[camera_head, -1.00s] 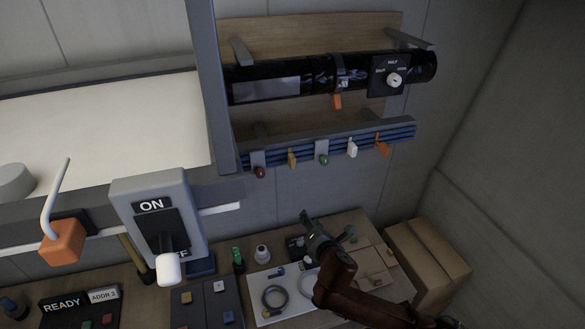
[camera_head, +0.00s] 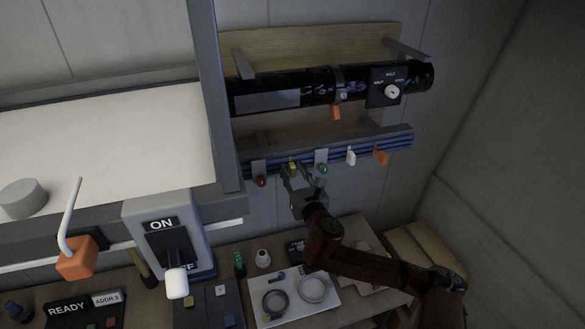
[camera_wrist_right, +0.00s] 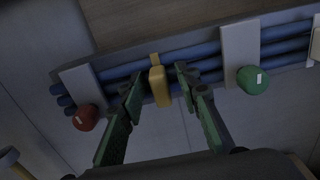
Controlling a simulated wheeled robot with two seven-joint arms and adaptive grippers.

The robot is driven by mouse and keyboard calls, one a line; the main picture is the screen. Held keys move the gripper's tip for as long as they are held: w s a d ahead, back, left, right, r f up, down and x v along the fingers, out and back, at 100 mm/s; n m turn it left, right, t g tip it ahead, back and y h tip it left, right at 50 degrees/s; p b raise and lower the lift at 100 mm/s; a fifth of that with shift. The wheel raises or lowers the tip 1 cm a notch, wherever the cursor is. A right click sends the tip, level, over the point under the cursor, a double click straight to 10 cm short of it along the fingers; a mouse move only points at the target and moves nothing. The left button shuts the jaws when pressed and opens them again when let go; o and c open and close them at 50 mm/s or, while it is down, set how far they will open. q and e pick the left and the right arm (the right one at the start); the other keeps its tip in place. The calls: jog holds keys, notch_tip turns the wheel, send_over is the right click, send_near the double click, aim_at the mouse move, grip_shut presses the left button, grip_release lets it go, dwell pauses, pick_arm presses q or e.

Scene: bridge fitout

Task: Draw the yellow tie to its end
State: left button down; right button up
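My right gripper (camera_head: 303,177) is up at the bundle, open, just below the yellow tie. In the right wrist view the yellow tie (camera_wrist_right: 160,88) shows between the two green-padded fingers, with a gap on each side. No contact shows. My left gripper is not in view.
A white tag (camera_head: 351,158) and an orange tag (camera_head: 381,156) hang farther right on the bundle. A black pipe (camera_head: 310,88) with an orange-handled clamp runs above. A bench with a white tray (camera_head: 300,312) lies below. An ON switch box (camera_head: 165,222) stands left.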

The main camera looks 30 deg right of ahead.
jog(key=shift+w, duration=0.15)
jog(key=shift+c, duration=0.2)
grip_shut()
dwell(0.5)
